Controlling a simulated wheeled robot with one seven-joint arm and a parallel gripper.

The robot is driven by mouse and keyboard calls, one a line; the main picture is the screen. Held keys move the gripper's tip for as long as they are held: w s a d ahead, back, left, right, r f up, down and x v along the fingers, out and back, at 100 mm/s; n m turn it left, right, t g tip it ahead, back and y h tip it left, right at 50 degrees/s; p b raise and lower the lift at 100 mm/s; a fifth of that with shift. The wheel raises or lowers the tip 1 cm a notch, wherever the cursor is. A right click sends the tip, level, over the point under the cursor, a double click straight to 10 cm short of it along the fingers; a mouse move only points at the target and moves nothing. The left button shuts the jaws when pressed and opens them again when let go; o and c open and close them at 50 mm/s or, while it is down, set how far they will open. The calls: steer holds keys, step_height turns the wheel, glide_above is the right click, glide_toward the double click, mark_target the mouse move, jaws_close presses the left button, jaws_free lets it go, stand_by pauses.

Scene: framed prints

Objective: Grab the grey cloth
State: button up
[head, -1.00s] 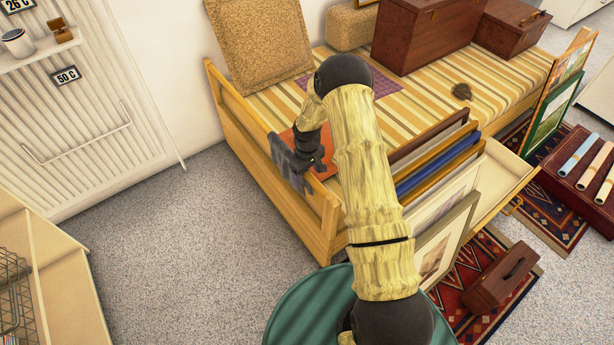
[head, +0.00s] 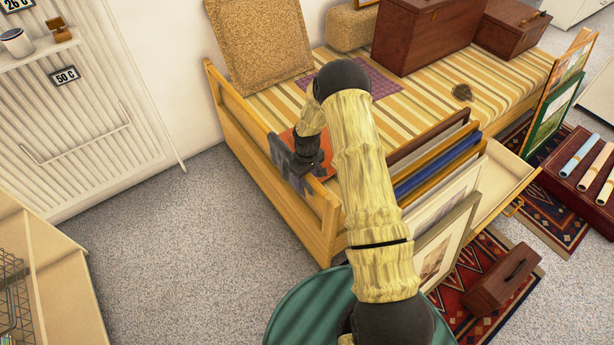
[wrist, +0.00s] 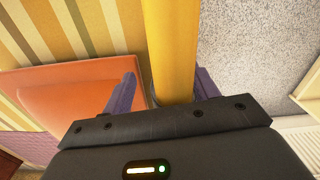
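A small crumpled grey-brown lump (head: 462,91), which looks like the grey cloth, lies on the striped daybed top (head: 430,110) toward its right part. It does not show in the wrist view. My gripper (head: 288,165) is at the daybed's left end rail, well to the left of the lump and apart from it. In the wrist view my gripper (wrist: 166,80) has its two fingers spread, one on each side of the yellow wooden rail (wrist: 170,45). Nothing is held; I cannot tell whether the fingers touch the rail.
An orange-red flat item (head: 318,165) lies beside my gripper, also in the wrist view (wrist: 70,95). Brown boxes (head: 425,35) stand behind the lump. Framed prints (head: 440,165) lean along the daybed's front. A tan cushion (head: 255,45) is at the back left. Floor at left (head: 180,250) is clear.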

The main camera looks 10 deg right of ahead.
steer(key=shift+w, duration=0.1)
steer(key=c, duration=0.7)
steer(key=shift+o, duration=0.4)
steer(key=shift+d, duration=0.15)
steer(key=shift+o, duration=0.2)
steer(key=shift+d, duration=0.1)
steer(key=shift+r, duration=0.1)
steer(key=shift+r+p, duration=0.35)
step_height(320, 180, up, 7)
steer(key=p, duration=0.5)
step_height(320, 180, up, 4)
steer(key=p, duration=0.3)
steer(key=shift+f, duration=0.15)
jaws_close()
steer(key=shift+a+r, duration=0.2)
steer(key=shift+a, duration=0.05)
steer(key=shift+r, duration=0.1)
